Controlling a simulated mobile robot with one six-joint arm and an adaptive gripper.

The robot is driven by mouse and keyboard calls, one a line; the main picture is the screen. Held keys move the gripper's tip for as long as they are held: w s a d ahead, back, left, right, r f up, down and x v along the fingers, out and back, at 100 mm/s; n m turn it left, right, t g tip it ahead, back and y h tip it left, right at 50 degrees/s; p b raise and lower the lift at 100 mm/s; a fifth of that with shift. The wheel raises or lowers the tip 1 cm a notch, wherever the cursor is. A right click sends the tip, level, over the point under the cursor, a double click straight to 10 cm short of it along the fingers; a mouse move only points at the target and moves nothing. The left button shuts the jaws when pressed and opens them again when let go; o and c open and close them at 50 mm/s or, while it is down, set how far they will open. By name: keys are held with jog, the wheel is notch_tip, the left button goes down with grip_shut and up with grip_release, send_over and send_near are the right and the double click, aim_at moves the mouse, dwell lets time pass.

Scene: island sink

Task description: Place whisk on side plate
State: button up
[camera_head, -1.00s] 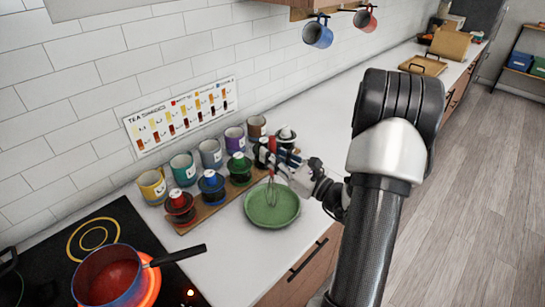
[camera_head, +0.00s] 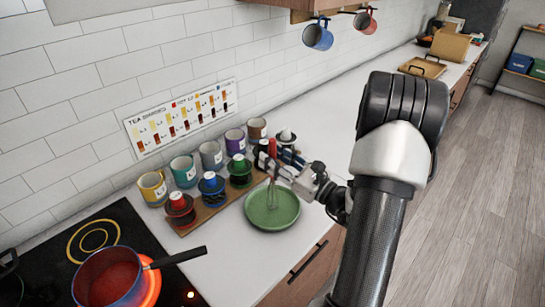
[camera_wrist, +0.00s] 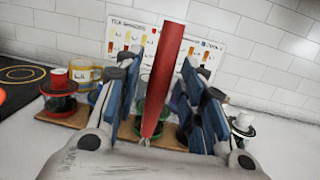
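The whisk has a red handle (camera_wrist: 166,75) and thin wires (camera_head: 271,194). It stands roughly upright over the green side plate (camera_head: 272,217), its wires at the plate's inside; I cannot tell exactly how they touch. My gripper (camera_head: 275,156) is around the handle from the right. In the wrist view the blue finger pads of my gripper (camera_wrist: 160,110) stand apart, with gaps on both sides of the leaning handle. The whisk's wires are mostly hidden in the wrist view.
A pot (camera_head: 108,278) sits on a glowing burner at the front left. Mugs (camera_head: 318,35) hang above.

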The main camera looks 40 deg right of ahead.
jog(key=s+d+f+p, duration=0.1)
jog(key=s, duration=1)
jog(key=shift+d+f, duration=0.15)
jog(key=shift+d, duration=0.15)
